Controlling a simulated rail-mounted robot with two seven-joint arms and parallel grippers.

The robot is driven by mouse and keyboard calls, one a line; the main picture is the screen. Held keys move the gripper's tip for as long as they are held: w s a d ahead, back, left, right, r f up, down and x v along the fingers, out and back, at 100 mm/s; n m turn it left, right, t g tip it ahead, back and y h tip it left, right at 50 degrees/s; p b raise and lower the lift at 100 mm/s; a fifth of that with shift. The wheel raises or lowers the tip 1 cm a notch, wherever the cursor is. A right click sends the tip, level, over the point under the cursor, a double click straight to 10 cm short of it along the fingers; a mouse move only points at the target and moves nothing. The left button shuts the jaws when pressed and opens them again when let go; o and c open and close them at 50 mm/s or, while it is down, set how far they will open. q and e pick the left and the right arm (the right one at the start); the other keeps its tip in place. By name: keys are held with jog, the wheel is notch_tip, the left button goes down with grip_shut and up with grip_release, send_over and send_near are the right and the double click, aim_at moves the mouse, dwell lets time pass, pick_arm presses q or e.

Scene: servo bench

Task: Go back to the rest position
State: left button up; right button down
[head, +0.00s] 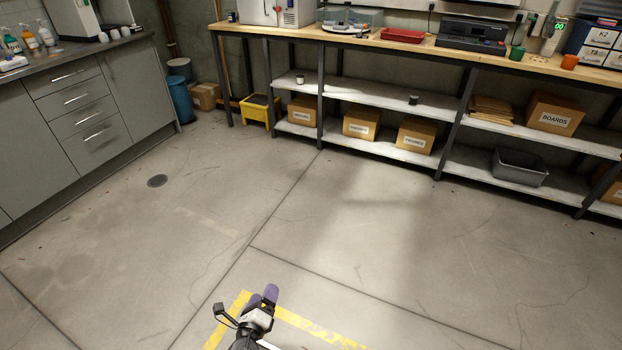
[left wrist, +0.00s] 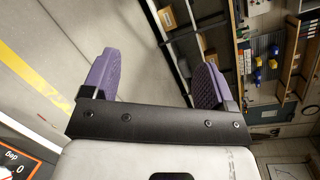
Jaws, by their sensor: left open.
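My left gripper (head: 264,296) shows at the bottom centre of the head view, above bare concrete floor near a yellow floor line. In the left wrist view its two purple fingers (left wrist: 155,80) stand wide apart with nothing between them. The gripper is open and empty, far from the bench and the cabinets. My right gripper is in neither view.
A long workbench (head: 395,45) with shelves of cardboard boxes (head: 362,124) runs along the back. Grey drawer cabinets (head: 85,110) stand at the left. The floor in the middle is clear.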

pick_arm(q)
notch_tip(320, 180, up, 12)
jog(key=s+a+n+g+y+p, duration=0.15)
jog(key=n+y, duration=0.55)
jog(key=n, duration=0.8)
jog(key=s+a+r+n+g+h+p, duration=0.2)
jog(key=s+r+n+g+h+p, duration=0.2)
jog(key=s+r+n+g+p, duration=0.7)
jog(key=s+a+r+p, duration=0.2)
jog(key=s+p, duration=0.3)
jog(key=s, duration=0.8)
jog(key=s+a+r+p, duration=0.1)
jog(key=s+a+p, duration=0.35)
jog(key=s, duration=0.85)
notch_tip(320, 180, up, 37)
jog(key=d+p, duration=0.1)
jog(key=p, duration=3.7)
jog(key=shift+d+r, duration=0.15)
jog(key=shift+d, duration=0.05)
